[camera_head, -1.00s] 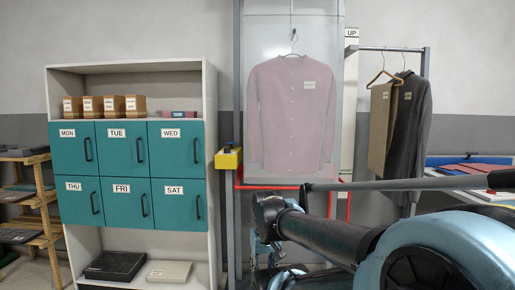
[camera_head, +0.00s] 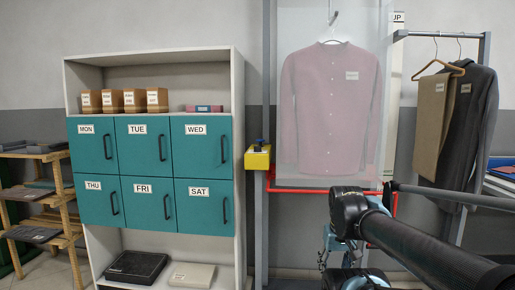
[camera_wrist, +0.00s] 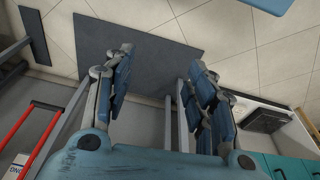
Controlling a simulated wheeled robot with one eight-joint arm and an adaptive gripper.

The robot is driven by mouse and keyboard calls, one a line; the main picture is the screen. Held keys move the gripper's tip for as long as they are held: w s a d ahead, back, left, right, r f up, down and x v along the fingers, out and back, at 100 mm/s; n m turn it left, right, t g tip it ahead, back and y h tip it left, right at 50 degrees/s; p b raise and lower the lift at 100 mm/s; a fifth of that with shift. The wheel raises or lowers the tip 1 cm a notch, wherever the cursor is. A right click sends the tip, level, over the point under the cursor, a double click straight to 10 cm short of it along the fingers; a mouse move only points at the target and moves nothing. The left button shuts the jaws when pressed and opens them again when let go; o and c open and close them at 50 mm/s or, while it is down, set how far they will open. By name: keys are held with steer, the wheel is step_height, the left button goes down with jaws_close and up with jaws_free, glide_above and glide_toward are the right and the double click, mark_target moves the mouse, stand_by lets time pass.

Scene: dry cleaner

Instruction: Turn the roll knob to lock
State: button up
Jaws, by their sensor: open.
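A yellow box (camera_head: 258,160) with a small dark knob (camera_head: 259,142) on top is fixed to the grey post of the bagging stand in the head view. I cannot tell which way the knob is turned. A pink shirt (camera_head: 328,115) under clear film hangs on the stand, to the right of the box. My gripper (camera_wrist: 162,72) is open and empty in the wrist view, its blue fingers spread over the floor and a dark mat. In the head view my arm is low on the right, below the shirt and apart from the box. The knob is not in the wrist view.
A white cabinet (camera_head: 238,150) with teal labelled doors stands left of the stand. A red rail (camera_head: 300,190) runs below the shirt. A wooden shelf (camera_head: 62,195) is at the far left.

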steer(key=w+a+r+n, duration=0.1)
steer(key=w+r, duration=0.5)
steer(key=r, duration=0.3)
steer(key=w+a+r+n, duration=0.1)
steer(key=w+r, duration=0.5)
steer(key=r, duration=0.3)
step_height(320, 180, up, 28)
steer(key=n+g, duration=0.2)
steer(key=n, duration=0.9)
glide_above(258, 149)
steer(key=w, duration=0.2)
step_height(258, 149, down, 17)
steer(key=shift+a+f, duration=0.15)
